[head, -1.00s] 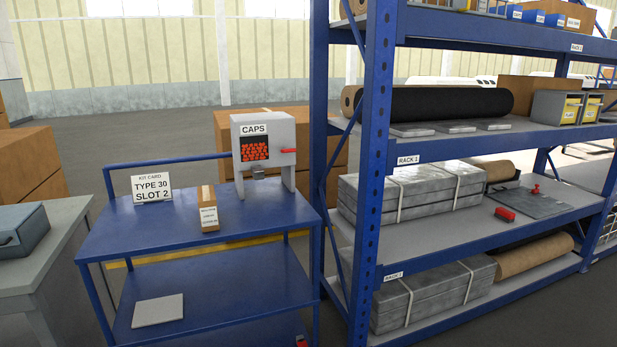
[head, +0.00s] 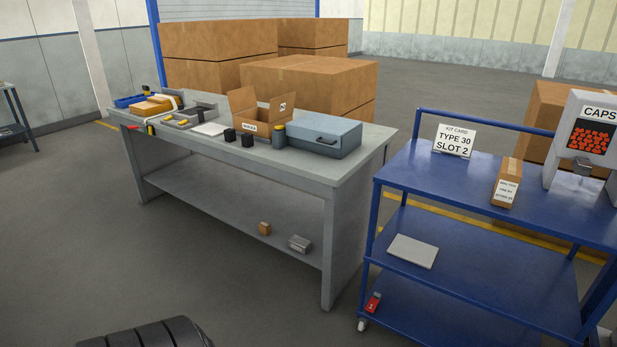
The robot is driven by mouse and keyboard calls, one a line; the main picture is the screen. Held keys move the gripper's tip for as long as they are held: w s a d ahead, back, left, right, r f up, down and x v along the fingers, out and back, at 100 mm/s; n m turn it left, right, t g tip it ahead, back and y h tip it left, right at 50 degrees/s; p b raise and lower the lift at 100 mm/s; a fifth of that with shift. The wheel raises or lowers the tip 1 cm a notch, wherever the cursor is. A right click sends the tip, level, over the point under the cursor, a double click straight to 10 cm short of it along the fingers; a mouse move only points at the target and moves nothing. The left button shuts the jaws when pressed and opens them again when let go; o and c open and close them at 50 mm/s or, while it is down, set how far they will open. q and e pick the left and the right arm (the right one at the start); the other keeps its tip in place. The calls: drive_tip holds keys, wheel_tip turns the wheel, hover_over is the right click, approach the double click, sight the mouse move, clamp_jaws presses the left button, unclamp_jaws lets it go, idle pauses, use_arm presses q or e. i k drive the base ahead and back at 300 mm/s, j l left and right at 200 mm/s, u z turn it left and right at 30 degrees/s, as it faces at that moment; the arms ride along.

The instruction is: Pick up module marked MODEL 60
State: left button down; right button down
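No MODEL 60 marking can be read in the head view. An open cardboard box (head: 277,113) stands on the grey workbench (head: 345,172), with a small white label too small to read surely. Small dark blocks (head: 247,140) sit in front of it, their markings unreadable. A small orange-brown block (head: 265,228) and a small grey block (head: 299,244) lie on the bench's lower shelf. Neither gripper is in view; only a dark ribbed part, likely of my own arm, shows at the bottom edge.
A grey-blue case (head: 325,139) sits at the bench's right end. A blue cart (head: 450,189) on the right carries a kit card (head: 454,141) reading TYPE 30 SLOT 2, a small labelled carton (head: 507,183) and a CAPS dispenser (head: 556,160). Floor (head: 240,300) before the bench is clear.

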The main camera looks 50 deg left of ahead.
sight(298, 244)
drive_tip(key=u, duration=1.75)
